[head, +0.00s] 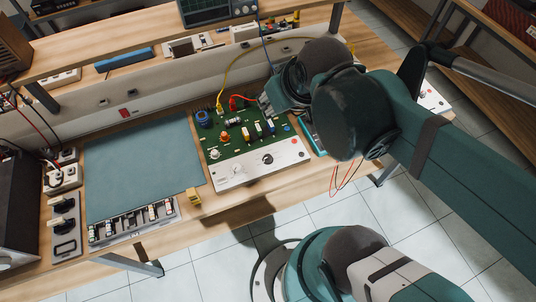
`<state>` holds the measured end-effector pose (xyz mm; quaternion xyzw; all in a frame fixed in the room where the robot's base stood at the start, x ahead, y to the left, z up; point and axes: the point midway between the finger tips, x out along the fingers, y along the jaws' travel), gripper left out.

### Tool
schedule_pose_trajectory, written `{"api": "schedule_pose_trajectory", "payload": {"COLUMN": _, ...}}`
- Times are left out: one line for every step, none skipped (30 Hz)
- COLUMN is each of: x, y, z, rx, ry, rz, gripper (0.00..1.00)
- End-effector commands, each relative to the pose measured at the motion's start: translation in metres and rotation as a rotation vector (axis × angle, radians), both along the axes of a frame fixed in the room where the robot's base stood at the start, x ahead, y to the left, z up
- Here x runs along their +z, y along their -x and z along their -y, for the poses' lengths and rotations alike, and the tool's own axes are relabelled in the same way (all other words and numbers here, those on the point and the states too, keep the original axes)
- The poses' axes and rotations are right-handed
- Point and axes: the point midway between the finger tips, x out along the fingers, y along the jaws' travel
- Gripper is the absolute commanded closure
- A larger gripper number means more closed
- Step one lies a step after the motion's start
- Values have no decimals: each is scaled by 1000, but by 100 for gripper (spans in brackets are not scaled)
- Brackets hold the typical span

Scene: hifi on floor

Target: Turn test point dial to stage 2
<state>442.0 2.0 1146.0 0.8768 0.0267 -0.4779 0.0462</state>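A green circuit board (245,135) with a pale control panel (255,171) along its front edge lies on the wooden bench. The panel carries a dark round knob (268,158) and a white round dial face (237,170). The markings are too small to read, so I cannot tell which one is the test point dial or its stage. My gripper (266,105) is above the back right of the board, apart from the panel's knob. My arm partly hides it, and whether its fingers are open or shut cannot be told.
Several upright parts and yellow and red leads (239,98) stand on the board. A blue-grey mat (140,165) lies to its left, with a slotted tray (133,221) in front. A plate with black knobs (65,226) is at far left. A raised shelf (130,48) runs behind.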

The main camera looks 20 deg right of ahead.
Motion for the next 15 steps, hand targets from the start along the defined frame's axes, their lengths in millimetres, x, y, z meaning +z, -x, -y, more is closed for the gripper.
{"api": "schedule_pose_trajectory", "payload": {"x": -4, "y": -3, "z": -1, "rx": 26, "ry": 15, "rz": -14, "gripper": 67}}
{"api": "schedule_pose_trajectory", "payload": {"x": -7, "y": -3, "z": -1, "rx": 45, "ry": 26, "rz": -24, "gripper": 67}}
{"api": "schedule_pose_trajectory", "payload": {"x": -11, "y": -5, "z": -2, "rx": 71, "ry": 42, "rz": -36, "gripper": 67}}
{"api": "schedule_pose_trajectory", "payload": {"x": -15, "y": -5, "z": -2, "rx": 91, "ry": 53, "rz": -48, "gripper": 67}}
{"api": "schedule_pose_trajectory", "payload": {"x": -18, "y": -6, "z": -3, "rx": 112, "ry": 64, "rz": -59, "gripper": 67}}
{"api": "schedule_pose_trajectory", "payload": {"x": -22, "y": -7, "z": -3, "rx": 141, "ry": 80, "rz": -73, "gripper": 67}}
{"api": "schedule_pose_trajectory", "payload": {"x": -26, "y": -8, "z": -4, "rx": 164, "ry": 91, "rz": -85, "gripper": 67}}
{"api": "schedule_pose_trajectory", "payload": {"x": -29, "y": -9, "z": -4, "rx": 186, "ry": 103, "rz": -95, "gripper": 67}}
{"api": "schedule_pose_trajectory", "payload": {"x": -34, "y": -9, "z": -5, "rx": 217, "ry": 118, "rz": -111, "gripper": 67}}
{"api": "schedule_pose_trajectory", "payload": {"x": -37, "y": -10, "z": -5, "rx": 239, "ry": 129, "rz": -121, "gripper": 67}}
{"api": "schedule_pose_trajectory", "payload": {"x": -41, "y": -11, "z": -6, "rx": 261, "ry": 138, "rz": -132, "gripper": 67}}
{"api": "schedule_pose_trajectory", "payload": {"x": -46, "y": -12, "z": -6, "rx": 292, "ry": 152, "rz": -147, "gripper": 67}}
{"api": "schedule_pose_trajectory", "payload": {"x": -49, "y": -12, "z": -7, "rx": 315, "ry": 162, "rz": -158, "gripper": 67}}
{"api": "schedule_pose_trajectory", "payload": {"x": -53, "y": -12, "z": -7, "rx": 339, "ry": 173, "rz": -168, "gripper": 67}}
{"api": "schedule_pose_trajectory", "payload": {"x": -57, "y": -13, "z": -8, "rx": 370, "ry": 185, "rz": -183, "gripper": 67}}
